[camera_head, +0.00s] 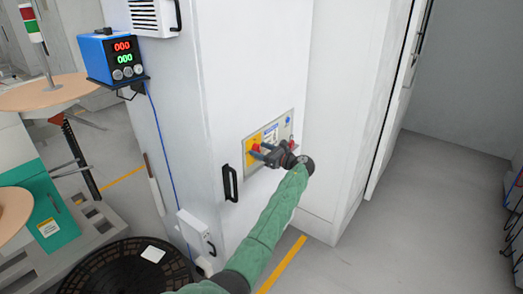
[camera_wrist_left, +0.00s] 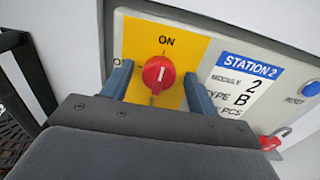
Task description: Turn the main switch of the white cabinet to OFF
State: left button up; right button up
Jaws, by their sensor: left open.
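The white cabinet (camera_head: 265,75) stands in the middle of the head view, with a label panel (camera_head: 287,127) on its side. The main switch is a red round knob (camera_wrist_left: 159,72) on a yellow plate (camera_wrist_left: 187,48); it shows small in the head view (camera_head: 254,149). Its white mark points up at the word ON. A letter O shows at the plate's left edge; the rest there is hidden by a finger. My left gripper (camera_wrist_left: 157,82) is open, with one blue finger on each side of the knob. Contact cannot be told. My right gripper is not in view.
A blue RESET button (camera_wrist_left: 310,89) and a red padlock-like part (camera_wrist_left: 272,138) sit right of the switch. A black handle (camera_head: 230,183) is on the cabinet left of the panel. A blue display box (camera_head: 112,57) hangs at the cabinet's left.

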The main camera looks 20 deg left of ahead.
pick_arm(q)
jog(key=shift+c, duration=0.7)
jog(key=c, duration=0.9)
jog(key=shift+o, duration=0.2)
jog(key=shift+f+n+b, duration=0.1)
jog(key=shift+n+b, duration=0.2)
jog(key=shift+n, duration=0.1)
jog(key=shift+n+b, duration=0.4)
jog(key=shift+n, duration=0.1)
jog(key=n+b, duration=0.3)
jog(key=n, duration=0.1)
jog(key=n+b, duration=0.3)
jog(key=n, duration=0.1)
jog(key=shift+s+f+b, duration=0.15)
jog(key=shift+f+b, duration=0.05)
jog(key=shift+b, duration=0.2)
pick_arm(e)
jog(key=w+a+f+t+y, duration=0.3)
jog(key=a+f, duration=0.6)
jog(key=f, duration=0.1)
pick_arm(q)
jog(key=shift+n+b, duration=3.9)
jog(key=shift+n, duration=0.2)
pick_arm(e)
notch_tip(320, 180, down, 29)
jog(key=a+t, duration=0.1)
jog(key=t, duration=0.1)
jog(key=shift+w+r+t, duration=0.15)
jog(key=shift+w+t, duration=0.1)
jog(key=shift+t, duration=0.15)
